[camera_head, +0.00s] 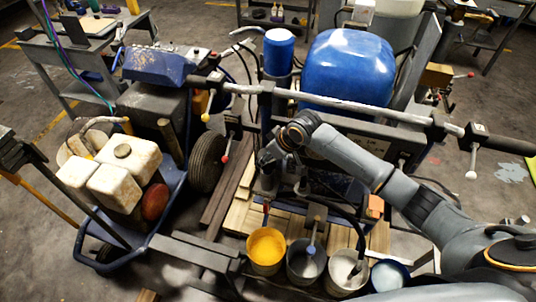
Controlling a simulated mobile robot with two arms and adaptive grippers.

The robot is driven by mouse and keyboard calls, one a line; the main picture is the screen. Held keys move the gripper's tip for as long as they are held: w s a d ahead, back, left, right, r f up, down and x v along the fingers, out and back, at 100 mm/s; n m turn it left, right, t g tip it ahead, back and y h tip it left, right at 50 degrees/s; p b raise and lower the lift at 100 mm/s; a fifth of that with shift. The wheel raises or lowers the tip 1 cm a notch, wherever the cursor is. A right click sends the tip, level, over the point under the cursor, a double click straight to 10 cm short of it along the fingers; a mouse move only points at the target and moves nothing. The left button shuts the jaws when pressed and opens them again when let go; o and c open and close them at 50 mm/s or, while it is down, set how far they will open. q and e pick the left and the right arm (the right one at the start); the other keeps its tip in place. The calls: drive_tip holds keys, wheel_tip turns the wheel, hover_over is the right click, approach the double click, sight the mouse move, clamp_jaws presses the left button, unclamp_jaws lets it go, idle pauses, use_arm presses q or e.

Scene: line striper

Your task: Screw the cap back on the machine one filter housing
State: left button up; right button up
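The line striper (346,68) stands in the middle, with a large blue tank and a long worn handlebar (345,103) across its front. A blue cylinder with a pale top (279,52) stands upright left of the tank; I cannot tell whether it is the filter housing. My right arm reaches in from the right, under the handlebar. My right gripper (268,172) points down at the machine's lower front, above the wooden boards. Its fingers are dark and small against dark parts, so its opening and any cap in it cannot be made out. My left gripper does not show.
Buckets stand in front: yellow paint (266,248), a grey one (306,262), a whitish one (347,272) and a pale blue one (389,275). A second machine with white containers (122,165) stands left. The handlebar and hoses crowd the space around my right arm.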

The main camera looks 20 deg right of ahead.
drive_tip(key=shift+f, duration=0.7)
drive_tip(key=shift+f+b, duration=0.25)
drive_tip(key=shift+b, duration=0.05)
drive_tip(key=shift+f, duration=0.4)
drive_tip(key=shift+f, duration=0.1)
drive_tip(key=shift+f, duration=0.4)
idle(0.5)
drive_tip(key=shift+f, duration=0.35)
idle(0.8)
drive_tip(key=o, duration=1.1)
drive_tip(key=shift+c, duration=0.6)
